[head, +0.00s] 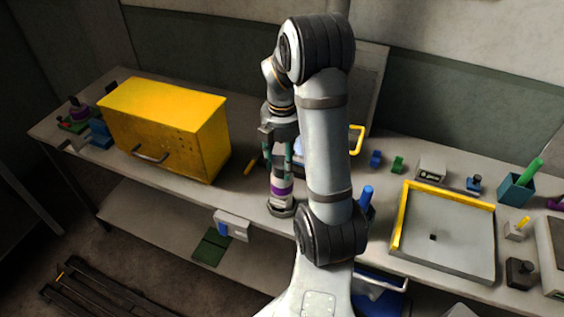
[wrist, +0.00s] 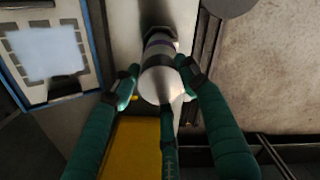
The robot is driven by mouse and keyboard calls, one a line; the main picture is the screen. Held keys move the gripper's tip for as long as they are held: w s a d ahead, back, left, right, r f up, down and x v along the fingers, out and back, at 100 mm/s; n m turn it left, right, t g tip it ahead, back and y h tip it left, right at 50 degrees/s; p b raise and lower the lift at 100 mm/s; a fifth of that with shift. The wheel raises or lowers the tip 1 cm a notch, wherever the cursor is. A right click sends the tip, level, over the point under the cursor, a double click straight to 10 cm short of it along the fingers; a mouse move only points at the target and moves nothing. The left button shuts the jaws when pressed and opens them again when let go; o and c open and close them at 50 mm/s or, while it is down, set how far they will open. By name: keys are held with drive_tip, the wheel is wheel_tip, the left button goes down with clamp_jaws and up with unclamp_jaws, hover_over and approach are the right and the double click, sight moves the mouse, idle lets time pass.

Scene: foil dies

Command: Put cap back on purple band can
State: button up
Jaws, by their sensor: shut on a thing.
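The purple band can (head: 282,187) stands upright in a dark holder (head: 280,209) near the front edge of the bench. In the wrist view its purple band (wrist: 158,42) shows beyond a dark ring. My gripper (head: 281,160) is directly above the can, pointing down. In the wrist view its green fingers (wrist: 157,82) are closed around a pale, round cap (wrist: 158,86), in line with the can. The cap looks to be at the can's top, but I cannot tell if it touches or is fully seated. My arm hides part of the bench behind.
A yellow cabinet (head: 165,125) stands left of the can, with a small yellow piece (head: 250,168) between. A blue upright object (head: 366,196) is close to the right of my arm. A yellow-edged tray (head: 450,235) lies farther right.

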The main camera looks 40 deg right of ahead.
drive_tip(key=shift+f, duration=0.1)
idle(0.7)
drive_tip(key=o, duration=0.9)
drive_tip(key=o, duration=0.3)
drive_tip(key=shift+o, duration=1)
drive_tip(key=shift+r+p, duration=3.35)
drive_tip(key=shift+r, duration=0.2)
drive_tip(key=shift+c, duration=1.2)
